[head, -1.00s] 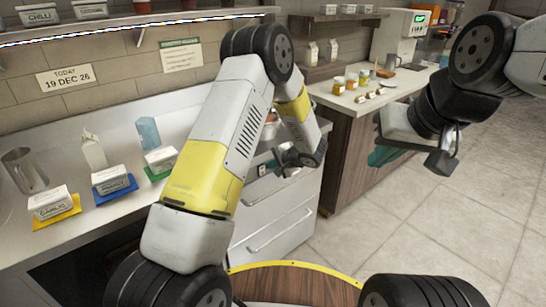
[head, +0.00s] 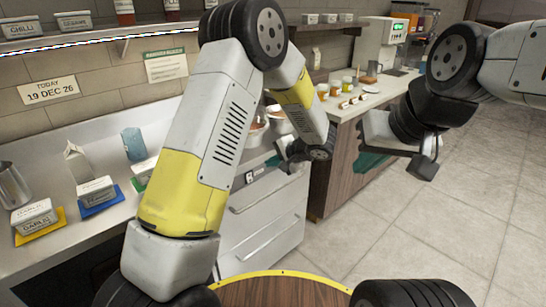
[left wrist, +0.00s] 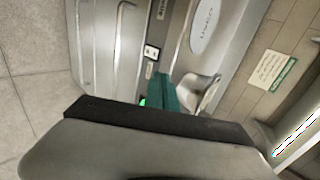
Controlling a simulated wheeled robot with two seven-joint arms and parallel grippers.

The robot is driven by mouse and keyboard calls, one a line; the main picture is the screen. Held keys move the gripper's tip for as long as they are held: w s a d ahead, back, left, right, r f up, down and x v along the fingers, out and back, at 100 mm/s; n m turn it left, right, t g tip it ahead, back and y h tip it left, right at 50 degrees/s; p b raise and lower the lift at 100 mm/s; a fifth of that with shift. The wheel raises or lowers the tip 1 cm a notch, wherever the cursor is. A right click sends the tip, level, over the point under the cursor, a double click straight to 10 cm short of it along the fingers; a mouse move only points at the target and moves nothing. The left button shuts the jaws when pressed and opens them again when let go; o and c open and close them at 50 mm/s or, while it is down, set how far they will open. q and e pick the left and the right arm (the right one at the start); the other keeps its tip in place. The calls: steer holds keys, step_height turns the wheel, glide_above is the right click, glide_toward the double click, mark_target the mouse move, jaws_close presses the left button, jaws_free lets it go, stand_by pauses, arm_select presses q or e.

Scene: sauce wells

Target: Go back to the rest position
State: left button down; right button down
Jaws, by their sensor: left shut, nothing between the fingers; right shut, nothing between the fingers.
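My left arm reaches across the middle of the head view, and its gripper (head: 278,160) hangs in front of the counter, above the drawer fronts. In the left wrist view its teal fingers (left wrist: 166,92) are closed together with nothing between them. My right gripper (head: 368,163) is at the right of the head view, in front of the wooden side counter. Its teal fingers are shut and empty, clear of any object.
White tubs stand on a yellow mat (head: 20,238), a blue mat (head: 100,208) and a green mat on the left counter, by a metal cup (head: 12,185) and a carton (head: 78,163). Bowls (head: 256,134) sit behind my left forearm. Floor (head: 440,215) at right is clear.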

arm_select(q)
steer(key=shift+r, duration=0.1)
steer(key=s+a+r+n+g+h, duration=0.2)
steer(key=s+a+r+n+g, duration=0.15)
steer(key=s+a+r, duration=0.85)
steer(key=s+d+r+n+t+h, duration=0.1)
steer(key=s+r+n+h, duration=0.1)
steer(key=s, duration=0.7)
steer(key=s+d+r+n+t+h, duration=0.1)
steer(key=s+r+h, duration=0.4)
steer(key=s, duration=0.5)
step_height(320, 180, up, 2)
steer(key=shift+d+n+t+h, duration=0.15)
steer(key=shift+n+t+h, duration=0.2)
steer(key=shift+n, duration=0.5)
